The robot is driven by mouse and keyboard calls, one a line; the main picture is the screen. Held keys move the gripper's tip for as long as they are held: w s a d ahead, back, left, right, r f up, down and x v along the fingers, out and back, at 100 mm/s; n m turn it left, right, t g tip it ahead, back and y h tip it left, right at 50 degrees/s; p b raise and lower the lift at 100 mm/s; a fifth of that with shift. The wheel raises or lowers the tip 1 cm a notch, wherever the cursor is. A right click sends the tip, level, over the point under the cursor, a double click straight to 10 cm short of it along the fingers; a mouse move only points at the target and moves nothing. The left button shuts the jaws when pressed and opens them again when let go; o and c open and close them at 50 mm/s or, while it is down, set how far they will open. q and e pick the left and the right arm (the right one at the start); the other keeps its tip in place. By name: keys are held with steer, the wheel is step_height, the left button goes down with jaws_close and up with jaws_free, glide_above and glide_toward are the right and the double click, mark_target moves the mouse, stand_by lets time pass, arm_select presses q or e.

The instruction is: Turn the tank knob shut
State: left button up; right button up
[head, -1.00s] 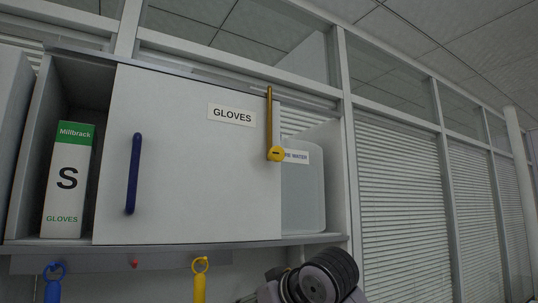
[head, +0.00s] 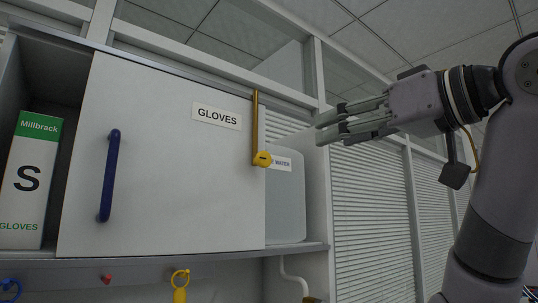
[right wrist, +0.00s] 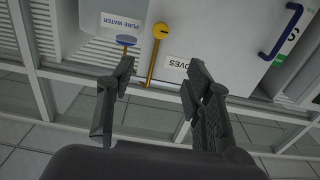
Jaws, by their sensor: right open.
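The pale tank (head: 285,205) labelled PURE WATER stands in the cabinet's right bay, partly behind the white door. Its label (right wrist: 122,22) also shows upside down in the right wrist view. There a round blue part (right wrist: 126,40) sits beside the label, seemingly the tank's knob. It is hidden in the head view. My right gripper (head: 322,130) is raised right of the cabinet, fingers pointing left. It is open and empty, apart from the tank; its fingers also show in the right wrist view (right wrist: 160,72). My left gripper is not in view.
A yellow lever (head: 255,125) with a round end stands upright near the door's right edge, close to the tank. The white GLOVES door (head: 165,170) has a blue handle (head: 109,175). A glove box (head: 29,180) stands at left. Blinds lie right of the cabinet.

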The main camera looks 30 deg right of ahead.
mark_target(266, 157)
steer(key=w+p, duration=0.2)
steer(key=w, duration=0.3)
steer(key=w+p, duration=0.2)
steer(key=w, duration=0.3)
steer(key=w+a+p, duration=0.1)
steer(key=w+p, duration=0.2)
steer(key=w, duration=0.3)
steer(key=shift+a, duration=0.1)
steer(key=shift+w+a, duration=0.1)
steer(key=shift+w, duration=0.45)
steer(key=shift+s, duration=0.1)
steer(key=shift+c, duration=0.5)
jaws_close()
